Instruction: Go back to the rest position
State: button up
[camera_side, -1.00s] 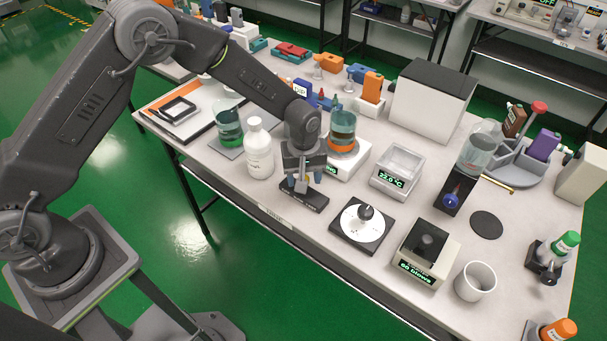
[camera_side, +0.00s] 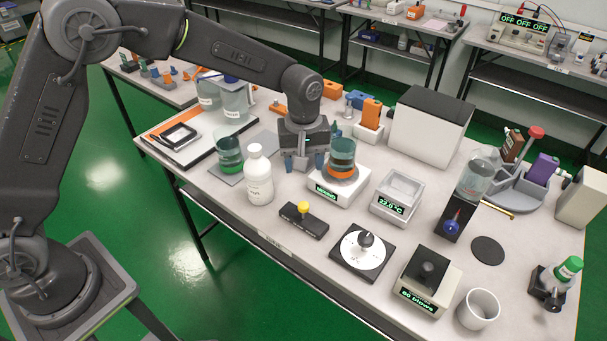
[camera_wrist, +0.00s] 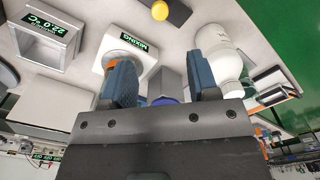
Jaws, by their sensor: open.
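My gripper (camera_side: 303,162) is raised above the bench, behind the white bottle (camera_side: 258,176) and to the left of the beaker on the mixer (camera_side: 340,188). Its two blue-grey fingers stand apart with nothing between them. In the wrist view my gripper (camera_wrist: 165,85) also shows its fingers spread, with the mixer (camera_wrist: 125,55) and the white bottle (camera_wrist: 220,55) beyond them. A black block with a yellow knob (camera_side: 304,207) stands at the bench's front edge, clear of my gripper.
A beaker with green liquid (camera_side: 230,155) stands left of the bottle. A bath reading 22.0 °C (camera_side: 398,190), a round white dial plate (camera_side: 362,250) and a "60 blows" device (camera_side: 428,280) stand to the right. A large white box (camera_side: 430,125) stands behind.

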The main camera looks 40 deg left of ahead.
jog(key=shift+r, duration=0.35)
jog(key=s+a+r+m+t, duration=0.25)
jog(key=s+a+r, duration=0.25)
jog(key=s+r, duration=0.35)
jog(key=s+a+r+m+t, duration=0.1)
jog(key=s+a+r+m, duration=0.3)
jog(key=s+r, duration=0.45)
jog(key=s+a+f+m+t, duration=0.1)
jog(key=s+a+m+t, duration=0.1)
jog(key=s, duration=0.7)
jog(key=shift+f, duration=0.35)
